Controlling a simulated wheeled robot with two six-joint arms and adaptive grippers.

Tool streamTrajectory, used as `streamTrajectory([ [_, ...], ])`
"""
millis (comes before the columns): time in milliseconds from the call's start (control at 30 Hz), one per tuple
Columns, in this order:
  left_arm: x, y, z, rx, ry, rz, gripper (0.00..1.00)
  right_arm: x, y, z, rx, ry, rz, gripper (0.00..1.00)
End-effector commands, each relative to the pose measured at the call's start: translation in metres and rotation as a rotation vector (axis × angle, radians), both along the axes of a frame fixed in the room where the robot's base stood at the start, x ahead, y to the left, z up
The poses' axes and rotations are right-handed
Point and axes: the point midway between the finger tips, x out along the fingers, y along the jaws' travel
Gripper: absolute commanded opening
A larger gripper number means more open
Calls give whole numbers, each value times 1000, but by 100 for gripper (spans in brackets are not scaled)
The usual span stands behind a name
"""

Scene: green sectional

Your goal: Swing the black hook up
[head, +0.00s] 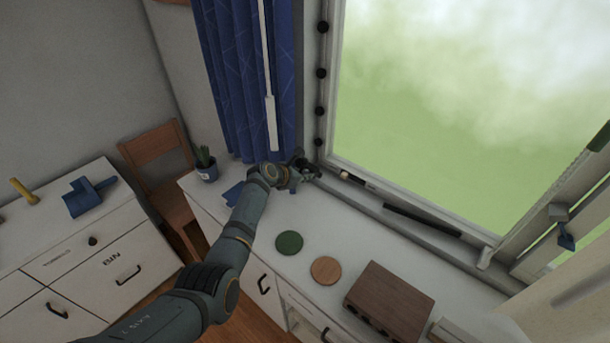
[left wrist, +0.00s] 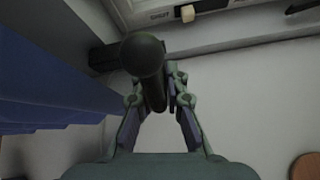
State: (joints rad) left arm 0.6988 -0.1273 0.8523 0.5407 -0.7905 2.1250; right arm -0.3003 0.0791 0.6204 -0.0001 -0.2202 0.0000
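In the left wrist view a black rod with a large round end (left wrist: 143,55) shows between my fingers; I take it to be the black hook. Its round end is nearest the camera, and its stem runs back between the fingertips. My left gripper (left wrist: 158,92) has its fingers apart, one on each side of the stem; whether either touches it is unclear. In the head view my left gripper (head: 308,172) is at the lower left corner of the window, beside the blue curtain, and mostly hides the hook. My right gripper does not show.
The blue curtain (head: 238,75) hangs close to my left gripper. Several black knobs line the window frame (head: 330,60). The white counter (head: 330,225) bears a green disc (head: 289,242), an orange disc (head: 325,270), a brown box (head: 390,300) and a potted plant (head: 206,168).

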Motion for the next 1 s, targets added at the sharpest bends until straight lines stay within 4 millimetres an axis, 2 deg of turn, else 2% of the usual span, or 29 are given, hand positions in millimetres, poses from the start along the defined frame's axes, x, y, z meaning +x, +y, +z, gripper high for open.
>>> streamTrajectory([
  [33, 0, 0, 0, 0, 0, 0, 21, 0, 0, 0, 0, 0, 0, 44],
  [133, 0, 0, 0, 0, 0, 0, 34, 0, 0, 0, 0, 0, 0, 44],
  [567, -5, 4, 5, -1, -2, 0, 35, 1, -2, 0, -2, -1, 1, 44],
  [1000, -60, 45, 52, 1, -1, 1, 35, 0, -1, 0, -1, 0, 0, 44],
])
